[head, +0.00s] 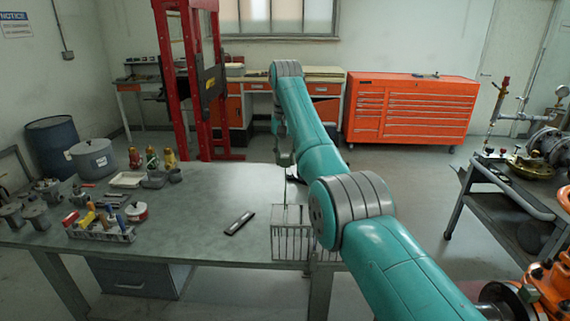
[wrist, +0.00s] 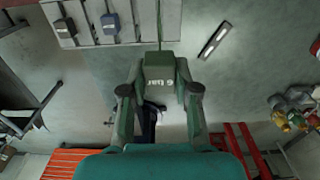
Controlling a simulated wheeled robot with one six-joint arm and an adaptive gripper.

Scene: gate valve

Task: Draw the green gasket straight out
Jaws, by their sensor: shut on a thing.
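In the wrist view a green tab marked "6 bar" (wrist: 160,75), which I take for the green gasket, sits between the two fingers of my gripper (wrist: 160,92). My gripper is shut on it. I cannot tell whether any of the gasket is still inside a slot. In the head view my gripper (head: 284,158) is small and partly hidden by my arm near the table's right edge. The rack (head: 289,233) stands at the table's front right corner.
A dark flat bar (head: 240,222) lies on the table (head: 200,225). Tools and fittings fill its left side. A trolley (head: 510,190) with valve parts stands at right. The table's middle is mostly clear.

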